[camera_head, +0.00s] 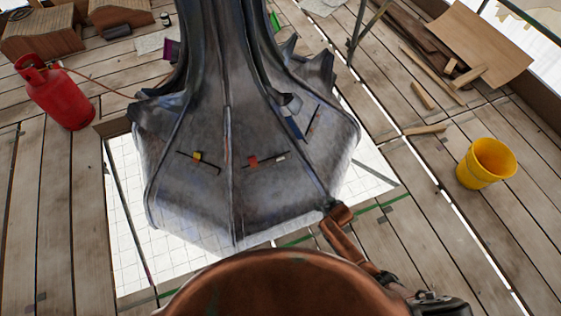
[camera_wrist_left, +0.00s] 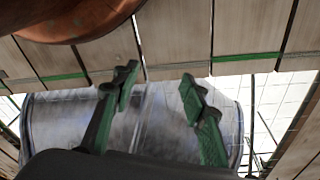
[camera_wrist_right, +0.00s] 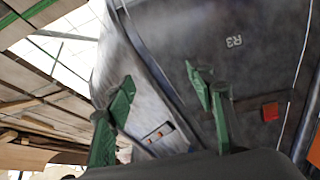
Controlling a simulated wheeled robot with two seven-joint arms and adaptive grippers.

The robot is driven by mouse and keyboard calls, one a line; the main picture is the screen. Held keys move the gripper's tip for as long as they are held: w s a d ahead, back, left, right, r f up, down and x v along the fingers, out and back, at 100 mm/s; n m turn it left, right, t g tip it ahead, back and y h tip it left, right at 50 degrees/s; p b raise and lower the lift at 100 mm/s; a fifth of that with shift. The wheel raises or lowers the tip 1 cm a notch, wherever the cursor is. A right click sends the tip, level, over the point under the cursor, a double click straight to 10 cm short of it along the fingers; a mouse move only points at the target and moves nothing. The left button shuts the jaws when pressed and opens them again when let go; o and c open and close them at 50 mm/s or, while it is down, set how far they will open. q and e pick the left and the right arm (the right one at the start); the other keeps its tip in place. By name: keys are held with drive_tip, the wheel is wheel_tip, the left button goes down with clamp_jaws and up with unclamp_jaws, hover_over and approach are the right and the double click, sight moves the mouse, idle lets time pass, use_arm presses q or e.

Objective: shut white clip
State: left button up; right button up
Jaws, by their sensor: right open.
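A grey metal spire piece (camera_head: 230,120) with flared panels fills the middle of the head view. On its front right panel a thin dark bar carries a red clip (camera_head: 253,161) and a small white piece (camera_head: 281,156), which looks like the white clip; whether it is open is too small to tell. My right gripper (camera_head: 329,206) is at the panel's lower right edge, its fingers mostly hidden. In the right wrist view (camera_wrist_right: 160,80) its green fingers are apart and empty, before a panel marked R3. My left gripper (camera_wrist_left: 160,75) is open and empty, over a grey metal surface.
A yellow clip (camera_head: 197,156) sits on the front left panel and a blue clip (camera_head: 293,127) on the right one. A red gas bottle (camera_head: 57,92) stands left, a yellow bucket (camera_head: 486,162) right. Loose boards (camera_head: 470,45) lie at the back right.

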drive_tip(key=w+a+t+y+b, duration=0.1)
drive_tip(key=w+a+b, duration=0.4)
drive_tip(key=w, duration=0.3)
drive_tip(key=w+a+t+b, duration=0.1)
drive_tip(key=w+a+b, duration=0.45)
drive_tip(key=w, duration=0.25)
drive_tip(key=n+y+b, duration=0.1)
drive_tip(key=b, duration=0.7)
approach(281, 158)
wheel_tip(281, 158, down, 3)
drive_tip(key=w, duration=0.2)
drive_tip(key=b+x, duration=0.1)
drive_tip(key=x, duration=0.1)
drive_tip(key=b+x, duration=0.3)
drive_tip(key=x, duration=0.1)
drive_tip(key=shift+a+f, duration=0.25)
drive_tip(key=shift+a, duration=0.2)
drive_tip(key=shift+w+a+f+b, duration=0.1)
drive_tip(key=shift+w+f+b, duration=0.1)
drive_tip(key=shift+w+b, duration=0.35)
use_arm(q)
drive_tip(key=w+d+f+t+h, duration=0.2)
drive_tip(key=w+d+f, duration=0.3)
drive_tip(key=w+d, duration=0.3)
drive_tip(key=shift+w+d+f+n+t+h, duration=0.2)
drive_tip(key=shift+w+n+t+h, duration=0.1)
drive_tip(key=shift+w+t, duration=0.55)
